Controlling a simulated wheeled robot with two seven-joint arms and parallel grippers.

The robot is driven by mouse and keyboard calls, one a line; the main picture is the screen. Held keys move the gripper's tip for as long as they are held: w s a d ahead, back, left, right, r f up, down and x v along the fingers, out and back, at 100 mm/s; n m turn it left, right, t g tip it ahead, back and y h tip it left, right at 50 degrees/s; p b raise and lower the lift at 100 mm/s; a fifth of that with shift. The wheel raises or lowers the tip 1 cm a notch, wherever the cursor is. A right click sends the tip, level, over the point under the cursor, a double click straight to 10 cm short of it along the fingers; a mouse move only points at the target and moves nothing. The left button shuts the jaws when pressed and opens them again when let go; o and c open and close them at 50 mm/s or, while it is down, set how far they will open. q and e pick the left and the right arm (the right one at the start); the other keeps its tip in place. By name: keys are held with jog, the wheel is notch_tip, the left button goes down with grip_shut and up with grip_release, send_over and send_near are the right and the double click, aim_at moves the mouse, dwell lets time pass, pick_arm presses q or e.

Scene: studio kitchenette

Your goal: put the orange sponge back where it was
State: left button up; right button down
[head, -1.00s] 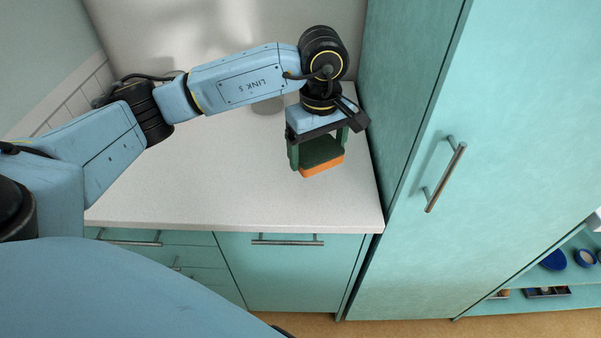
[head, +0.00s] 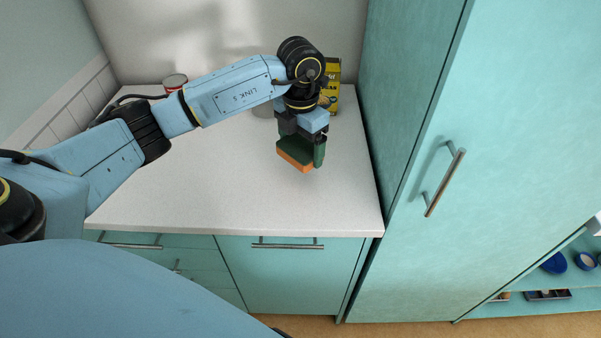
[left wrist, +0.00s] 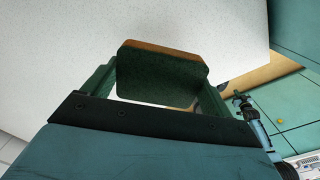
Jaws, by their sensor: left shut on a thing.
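The orange sponge (head: 294,161) has a dark green scouring layer on top and an orange body below. My left gripper (head: 301,150) is shut on it, with a green finger on either side, over the right part of the white counter (head: 200,190). In the left wrist view the sponge (left wrist: 162,75) sits between the two fingers, its green face toward the camera and an orange strip along its far edge. I cannot tell whether its underside touches the counter.
A yellow box (head: 333,88) stands behind my left wrist, near the tall teal cabinet (head: 420,180). A red-and-white can (head: 175,82) stands at the back, and a grey item (head: 263,110) is partly hidden by my arm. The counter's front is clear.

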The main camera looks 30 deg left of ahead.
aim_at(300, 146)
pick_arm(q)
notch_tip(300, 146, down, 8)
jog(key=shift+r, duration=0.2)
jog(key=shift+f, duration=0.2)
jog(key=o, duration=0.7)
jog(key=shift+r, duration=0.1)
jog(key=shift+r, duration=0.25)
notch_tip(300, 146, up, 12)
jog(key=shift+f, duration=0.15)
